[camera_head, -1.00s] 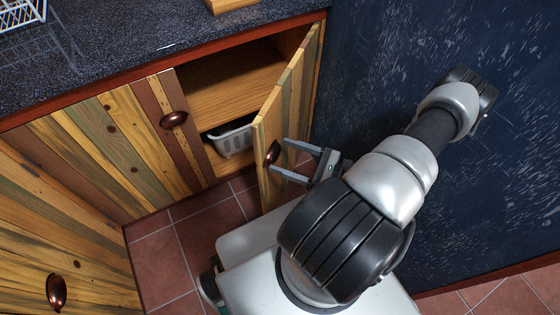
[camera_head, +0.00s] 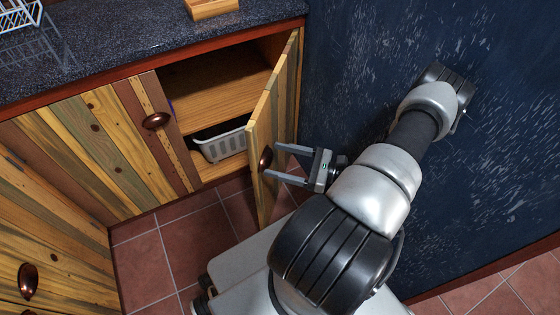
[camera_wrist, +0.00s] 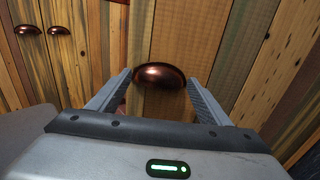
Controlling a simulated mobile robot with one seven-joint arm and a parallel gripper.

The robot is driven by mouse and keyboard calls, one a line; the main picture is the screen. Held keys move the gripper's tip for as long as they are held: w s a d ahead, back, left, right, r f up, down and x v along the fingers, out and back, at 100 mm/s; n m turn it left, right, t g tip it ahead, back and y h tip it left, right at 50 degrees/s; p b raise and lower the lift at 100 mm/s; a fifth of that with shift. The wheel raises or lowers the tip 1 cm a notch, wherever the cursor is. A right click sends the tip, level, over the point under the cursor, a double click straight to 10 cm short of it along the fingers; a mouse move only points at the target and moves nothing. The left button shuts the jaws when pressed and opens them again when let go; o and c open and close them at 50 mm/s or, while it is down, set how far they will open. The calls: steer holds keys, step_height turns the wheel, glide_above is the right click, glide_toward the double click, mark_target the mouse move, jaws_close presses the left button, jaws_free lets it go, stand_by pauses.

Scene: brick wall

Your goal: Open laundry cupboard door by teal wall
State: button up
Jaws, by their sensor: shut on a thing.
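The striped wooden cupboard door (camera_head: 268,118) by the dark blue wall (camera_head: 350,60) stands partly open, hinged on its wall side. Its dark copper cup handle (camera_head: 265,159) is on the outer face near the free edge. The handle also shows in the wrist view (camera_wrist: 159,68), between my fingers. My gripper (camera_head: 273,161) is shut on this handle, one finger on each side. Where the fingers touch it is hard to see. Inside the cupboard are a wooden shelf (camera_head: 215,95) and a pale grey basket (camera_head: 222,146) below it.
A neighbouring closed door with a copper handle (camera_head: 156,121) is left of the opening. More wooden fronts with a handle (camera_head: 28,280) stand at the left. The dark speckled counter (camera_head: 150,40) runs above. Red tiled floor (camera_head: 150,270) shows in front. The wall is close beside my arm.

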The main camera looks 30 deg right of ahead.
steer(key=shift+f, duration=0.1)
steer(key=o, duration=1.3)
steer(key=shift+c, duration=0.2)
steer(key=p, duration=0.3)
glide_toward(261, 135)
steer(key=x, duration=0.4)
steer(key=shift+w+a+f, duration=0.1)
steer(key=shift+w+a, duration=0.05)
steer(key=shift+w, duration=0.1)
steer(key=shift+c, duration=0.2)
